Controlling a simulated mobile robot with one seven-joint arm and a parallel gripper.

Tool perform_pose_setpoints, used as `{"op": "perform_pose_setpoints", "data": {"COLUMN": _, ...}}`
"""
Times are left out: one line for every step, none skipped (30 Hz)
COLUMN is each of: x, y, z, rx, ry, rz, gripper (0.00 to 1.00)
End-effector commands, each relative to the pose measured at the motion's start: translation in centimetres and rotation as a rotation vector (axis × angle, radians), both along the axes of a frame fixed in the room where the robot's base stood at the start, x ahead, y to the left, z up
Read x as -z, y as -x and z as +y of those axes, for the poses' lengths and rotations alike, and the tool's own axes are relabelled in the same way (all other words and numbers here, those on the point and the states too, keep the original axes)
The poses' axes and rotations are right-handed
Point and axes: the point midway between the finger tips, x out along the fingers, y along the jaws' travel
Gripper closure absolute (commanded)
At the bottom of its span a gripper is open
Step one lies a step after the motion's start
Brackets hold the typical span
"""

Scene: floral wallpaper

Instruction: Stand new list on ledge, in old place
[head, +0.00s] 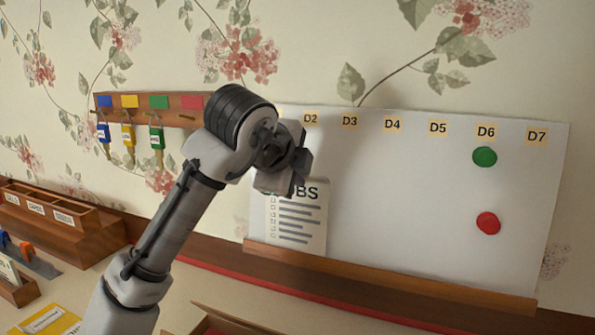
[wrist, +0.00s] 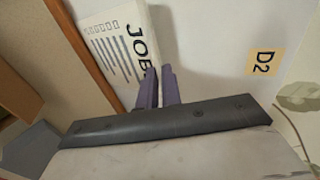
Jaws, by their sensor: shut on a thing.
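The white list headed JOBS (head: 298,222) is upright in front of the left end of the whiteboard, below the D2 label. Its lower edge meets the wooden ledge (head: 400,283) in the picture; I cannot tell whether it rests on it or hangs just above. My gripper (head: 290,188) is shut on the list's top edge and hides part of the heading. In the wrist view, the purple fingers of my gripper (wrist: 158,87) are at the heading of the list (wrist: 118,50), and the brown ledge (wrist: 88,52) runs past its far end.
The whiteboard (head: 400,200) carries day labels, a green magnet (head: 484,156) and a red magnet (head: 488,223) at the right. The ledge right of the list is bare. A key rack (head: 130,112) hangs left; a wooden organiser (head: 60,228) and a yellow card (head: 48,320) are below.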

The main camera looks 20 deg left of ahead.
Motion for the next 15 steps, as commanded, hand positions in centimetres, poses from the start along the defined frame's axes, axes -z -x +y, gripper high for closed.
{"op": "perform_pose_setpoints", "data": {"x": 0.4, "y": 0.05, "z": 0.01, "rx": 0.0, "ry": 0.0, "rz": 0.0, "gripper": 1.0}}
{"op": "perform_pose_setpoints", "data": {"x": 0.5, "y": 0.07, "z": 0.02, "rx": 0.0, "ry": 0.0, "rz": 0.0, "gripper": 1.0}}
{"op": "perform_pose_setpoints", "data": {"x": 0.6, "y": 0.1, "z": 0.03, "rx": -0.001, "ry": -0.001, "rz": 0.0, "gripper": 1.0}}
{"op": "perform_pose_setpoints", "data": {"x": 0.66, "y": 0.12, "z": 0.04, "rx": -0.001, "ry": -0.001, "rz": 0.0, "gripper": 1.0}}
{"op": "perform_pose_setpoints", "data": {"x": 0.7, "y": 0.13, "z": 0.05, "rx": -0.001, "ry": -0.001, "rz": 0.0, "gripper": 1.0}}
{"op": "perform_pose_setpoints", "data": {"x": 0.74, "y": 0.15, "z": 0.06, "rx": -0.002, "ry": -0.001, "rz": 0.0, "gripper": 1.0}}
{"op": "perform_pose_setpoints", "data": {"x": 0.76, "y": 0.15, "z": 0.07, "rx": -0.002, "ry": -0.001, "rz": 0.0, "gripper": 1.0}}
{"op": "perform_pose_setpoints", "data": {"x": 0.76, "y": 0.16, "z": 0.07, "rx": -0.002, "ry": -0.001, "rz": 0.0, "gripper": 1.0}}
{"op": "perform_pose_setpoints", "data": {"x": 0.75, "y": 0.15, "z": 0.07, "rx": -0.002, "ry": -0.001, "rz": 0.0, "gripper": 1.0}}
{"op": "perform_pose_setpoints", "data": {"x": 0.74, "y": 0.16, "z": 0.07, "rx": -0.002, "ry": -0.001, "rz": 0.001, "gripper": 1.0}}
{"op": "perform_pose_setpoints", "data": {"x": 0.74, "y": 0.16, "z": 0.07, "rx": -0.002, "ry": -0.001, "rz": 0.001, "gripper": 1.0}}
{"op": "perform_pose_setpoints", "data": {"x": 0.74, "y": 0.16, "z": 0.07, "rx": -0.002, "ry": -0.001, "rz": 0.001, "gripper": 1.0}}
{"op": "perform_pose_setpoints", "data": {"x": 0.74, "y": 0.16, "z": 0.07, "rx": -0.002, "ry": -0.001, "rz": 0.001, "gripper": 1.0}}
{"op": "perform_pose_setpoints", "data": {"x": 0.74, "y": 0.16, "z": 0.07, "rx": -0.002, "ry": -0.001, "rz": 0.001, "gripper": 1.0}}
{"op": "perform_pose_setpoints", "data": {"x": 0.74, "y": 0.16, "z": 0.07, "rx": -0.002, "ry": -0.001, "rz": 0.001, "gripper": 0.89}}
